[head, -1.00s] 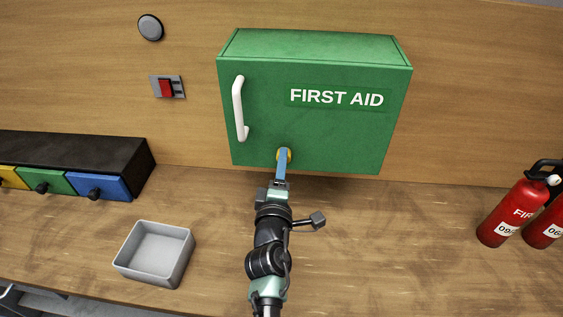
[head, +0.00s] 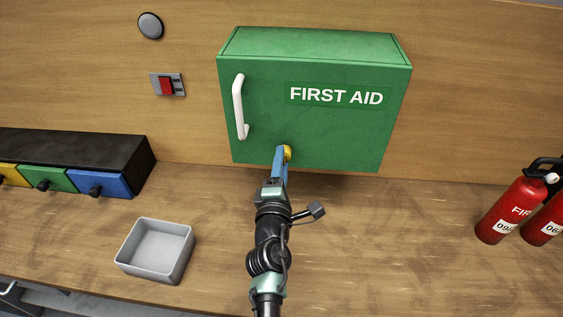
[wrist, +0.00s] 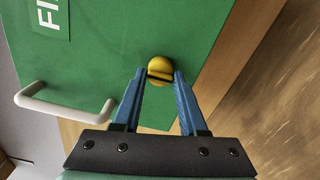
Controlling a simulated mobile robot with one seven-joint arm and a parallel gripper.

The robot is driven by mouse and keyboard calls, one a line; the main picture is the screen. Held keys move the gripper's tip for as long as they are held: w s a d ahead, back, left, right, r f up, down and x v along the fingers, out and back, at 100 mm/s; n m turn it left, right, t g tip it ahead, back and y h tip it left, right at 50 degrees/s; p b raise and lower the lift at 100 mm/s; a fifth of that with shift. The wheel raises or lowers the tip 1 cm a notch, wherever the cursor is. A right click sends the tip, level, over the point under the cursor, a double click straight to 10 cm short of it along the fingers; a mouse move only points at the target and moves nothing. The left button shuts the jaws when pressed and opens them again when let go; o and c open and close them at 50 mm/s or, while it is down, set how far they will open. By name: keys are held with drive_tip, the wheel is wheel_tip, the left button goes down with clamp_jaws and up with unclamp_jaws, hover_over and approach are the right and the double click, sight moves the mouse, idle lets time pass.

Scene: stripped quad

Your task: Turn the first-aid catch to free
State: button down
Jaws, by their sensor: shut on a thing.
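The green first-aid cabinet (head: 330,130) has a closed door with white lettering and a white handle (head: 239,107) on its left. The catch (head: 288,152) is a round yellow knob low on the door, and my fingers partly hide it. In the wrist view the catch (wrist: 159,65) shows a dark bar or slot across its face. My gripper (head: 281,156) reaches up to the catch from below. In the wrist view the blue fingertips of my gripper (wrist: 161,76) are on either side of the catch and closed on it. Any marks around the catch are not readable.
A grey open tray (head: 155,251) stands on the bench at left front. A drawer unit (head: 75,155) is at the far left. Two red extinguishers (head: 513,208) stand at the right. A red switch (head: 166,86) and a round grey button (head: 151,26) are on the wall.

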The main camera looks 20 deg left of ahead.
drive_tip(key=shift+c, duration=2.2)
unclamp_jaws()
drive_tip(key=p+v, duration=0.3)
drive_tip(key=v, duration=1)
drive_tip(key=shift+p, duration=0.3)
